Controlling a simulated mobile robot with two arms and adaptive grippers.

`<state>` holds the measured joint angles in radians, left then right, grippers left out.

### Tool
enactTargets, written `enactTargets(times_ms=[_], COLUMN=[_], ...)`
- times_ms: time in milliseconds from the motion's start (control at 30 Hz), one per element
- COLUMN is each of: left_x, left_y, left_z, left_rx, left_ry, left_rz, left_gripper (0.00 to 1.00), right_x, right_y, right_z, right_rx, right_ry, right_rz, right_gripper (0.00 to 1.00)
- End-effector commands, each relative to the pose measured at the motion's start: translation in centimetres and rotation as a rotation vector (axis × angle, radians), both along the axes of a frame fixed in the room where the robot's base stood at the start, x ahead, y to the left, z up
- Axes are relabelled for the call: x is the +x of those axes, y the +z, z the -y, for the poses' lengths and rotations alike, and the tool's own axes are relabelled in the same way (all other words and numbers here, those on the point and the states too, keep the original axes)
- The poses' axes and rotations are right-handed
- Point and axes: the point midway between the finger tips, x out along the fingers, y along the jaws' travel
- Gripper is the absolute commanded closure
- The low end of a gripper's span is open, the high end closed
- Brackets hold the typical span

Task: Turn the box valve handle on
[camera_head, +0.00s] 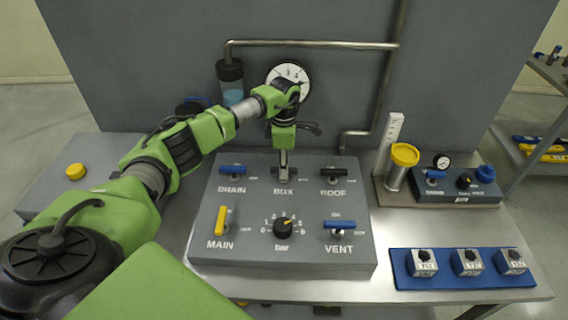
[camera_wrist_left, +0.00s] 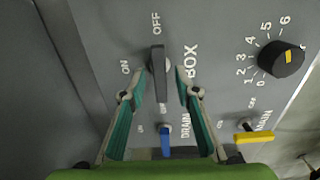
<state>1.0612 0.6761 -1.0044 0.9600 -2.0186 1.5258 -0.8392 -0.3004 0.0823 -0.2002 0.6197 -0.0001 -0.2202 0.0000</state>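The box valve handle (camera_wrist_left: 158,75) is a black lever above the word BOX on the grey panel (camera_head: 300,258). In the left wrist view its end points toward the OFF mark, and the ON mark is off to its left. My left gripper (camera_head: 284,170) reaches down over the BOX valve from above and mostly hides it in the head view. In the left wrist view my left gripper (camera_wrist_left: 163,73) is open, one fingertip on each side of the black lever, with a gap visible at least on the right. My right gripper is not in view.
Beside it are the blue DRAIN handle (camera_head: 233,170) and black ROOF handle (camera_head: 335,171). Below are the yellow MAIN handle (camera_head: 221,219), the bar knob (camera_head: 283,228) and the blue VENT handle (camera_head: 339,224). A gauge (camera_head: 300,75) and pipe (camera_head: 310,44) are behind my arm.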

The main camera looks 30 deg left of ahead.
Motion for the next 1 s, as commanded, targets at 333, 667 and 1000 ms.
enactTargets(times_ms=[333, 667, 1000], left_x=[0.0, 0.1, 0.1], left_y=[0.0, 0.0, -0.1], left_z=[0.0, 0.0, -0.1], left_rx=[0.0, 0.001, 0.001], left_ry=[0.0, 0.032, 0.244], left_rz=[0.0, 0.002, 0.003], left_gripper=[1.0, 1.0, 1.0], right_x=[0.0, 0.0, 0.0], right_y=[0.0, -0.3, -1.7], right_z=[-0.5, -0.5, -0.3], right_rx=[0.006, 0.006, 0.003], right_ry=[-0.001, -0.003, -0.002], right_rz=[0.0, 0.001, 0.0], right_gripper=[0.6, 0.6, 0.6])
